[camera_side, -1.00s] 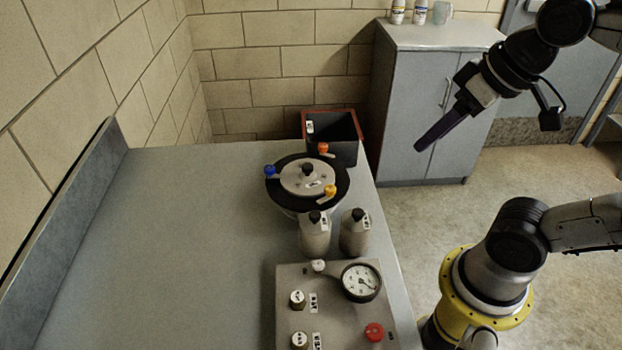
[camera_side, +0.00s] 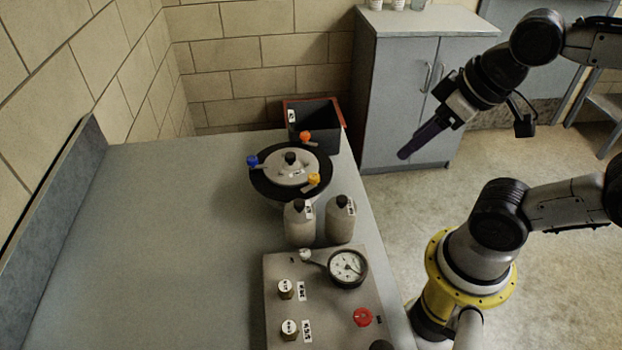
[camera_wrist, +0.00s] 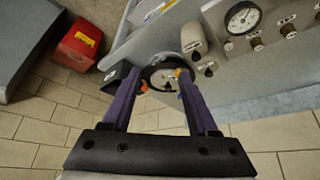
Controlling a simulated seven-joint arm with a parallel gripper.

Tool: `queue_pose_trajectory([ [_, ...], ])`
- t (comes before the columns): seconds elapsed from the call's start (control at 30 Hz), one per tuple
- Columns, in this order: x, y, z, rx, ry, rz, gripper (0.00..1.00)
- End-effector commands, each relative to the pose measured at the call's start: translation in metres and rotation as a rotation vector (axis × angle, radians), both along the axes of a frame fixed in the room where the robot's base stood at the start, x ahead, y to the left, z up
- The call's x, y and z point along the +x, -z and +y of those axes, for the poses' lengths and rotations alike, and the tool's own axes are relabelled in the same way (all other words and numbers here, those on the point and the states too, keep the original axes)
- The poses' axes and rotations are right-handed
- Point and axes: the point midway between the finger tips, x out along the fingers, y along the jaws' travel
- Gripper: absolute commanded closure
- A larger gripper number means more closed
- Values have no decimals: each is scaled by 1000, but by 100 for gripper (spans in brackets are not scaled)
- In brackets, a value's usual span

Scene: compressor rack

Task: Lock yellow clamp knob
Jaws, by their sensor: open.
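The yellow clamp knob (camera_side: 314,179) sits on the front right rim of a round vessel (camera_side: 262,184) with a black rim and a pale lid (camera_side: 291,170). A blue knob (camera_side: 252,161) and an orange-red knob (camera_side: 305,137) sit elsewhere on that rim. My gripper (camera_side: 404,155) has long purple fingers and is raised to the right of the vessel, off the bench edge and apart from the knob. In the wrist view my gripper (camera_wrist: 158,77) is open and empty. The yellow knob (camera_wrist: 181,72) shows by the right fingertip, partly hidden.
Two grey bottles (camera_side: 300,225) (camera_side: 340,220) stand just in front of the vessel. A panel with a gauge (camera_side: 347,267) and a red knob (camera_side: 362,317) is nearer. A black bin with a red rim (camera_side: 330,122) stands behind. The bench's left side (camera_side: 160,240) is clear.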

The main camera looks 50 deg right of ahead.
Motion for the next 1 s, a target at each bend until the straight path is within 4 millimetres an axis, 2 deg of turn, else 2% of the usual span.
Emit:
queue_pose_trajectory([
  [0.17,-1,0,0,-22,-41,4,40],
  [0.27,-4,-1,0,-76,-146,21,40],
  [0.37,0,-15,0,-157,-303,27,40],
  [0.47,12,-31,2,-241,-501,67,40],
  [0.6,42,-52,9,-344,-815,141,40],
  [0.73,77,-62,18,-401,-1092,212,40],
  [0.9,123,-59,35,-419,-1357,291,40],
  [1.0,144,-50,46,-406,-1426,329,40],
])
